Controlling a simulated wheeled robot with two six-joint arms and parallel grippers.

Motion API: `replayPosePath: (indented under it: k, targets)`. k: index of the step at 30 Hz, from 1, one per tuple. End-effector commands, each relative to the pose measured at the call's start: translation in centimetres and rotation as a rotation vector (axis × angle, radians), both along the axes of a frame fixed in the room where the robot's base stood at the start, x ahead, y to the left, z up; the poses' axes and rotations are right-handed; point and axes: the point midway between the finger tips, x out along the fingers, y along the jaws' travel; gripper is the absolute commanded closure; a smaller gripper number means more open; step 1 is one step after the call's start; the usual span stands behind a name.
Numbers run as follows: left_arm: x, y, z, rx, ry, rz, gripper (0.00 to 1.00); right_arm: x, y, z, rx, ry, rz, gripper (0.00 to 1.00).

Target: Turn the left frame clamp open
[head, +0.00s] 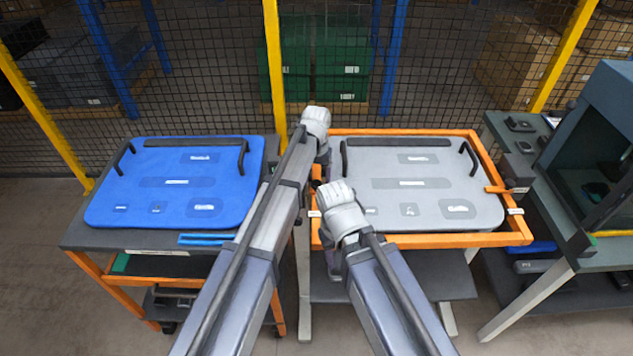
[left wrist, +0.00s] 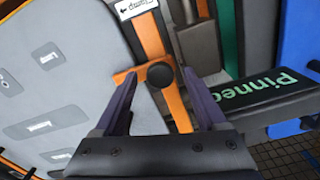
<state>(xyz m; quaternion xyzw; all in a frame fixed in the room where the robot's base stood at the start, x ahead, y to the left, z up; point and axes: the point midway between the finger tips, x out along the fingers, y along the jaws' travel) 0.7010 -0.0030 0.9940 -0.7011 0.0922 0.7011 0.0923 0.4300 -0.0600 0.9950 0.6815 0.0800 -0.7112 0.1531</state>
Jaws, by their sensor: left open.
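The left frame clamp (left wrist: 160,75) shows in the left wrist view as a black round knob with a short orange arm. The arm reaches from the orange frame over the edge of the grey panel (left wrist: 45,85). My left gripper (left wrist: 160,78) is open, with one purple finger on each side of the clamp; I cannot tell whether they touch it. In the head view the grey panel (head: 415,185) lies in the orange frame (head: 450,240).
Another orange clamp (head: 497,189) sits on the frame's right side. A blue panel (head: 175,190) lies on a cart at left. A dark bench (head: 590,220) stands at right. A mesh fence with yellow posts (head: 272,60) runs behind. A block reading "Pinned" (left wrist: 270,92) is beside the frame.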

Motion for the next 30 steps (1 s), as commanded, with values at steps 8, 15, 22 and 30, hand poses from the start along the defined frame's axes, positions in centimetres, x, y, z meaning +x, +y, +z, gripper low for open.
replayPosePath:
  k: [8, 15, 22, 30]
  targets:
    - [0.00, 0.00, 0.05, 0.000, 0.000, 0.000, 0.48, 0.00, 0.00, 0.05, 0.000, 0.000, 0.000, 0.50]
    - [0.00, 0.00, 0.04, 0.000, 0.000, 0.000, 0.75, 0.00, -0.01, 0.04, 0.000, 0.000, 0.000, 0.50]
    - [0.00, 0.00, 0.04, 0.000, 0.000, 0.000, 1.00, 0.00, 0.00, 0.04, 0.000, 0.000, 0.000, 0.50]
    - [0.00, 0.00, 0.04, 0.000, 0.000, 0.000, 1.00, 0.00, -0.01, 0.04, 0.000, 0.000, 0.000, 0.50]
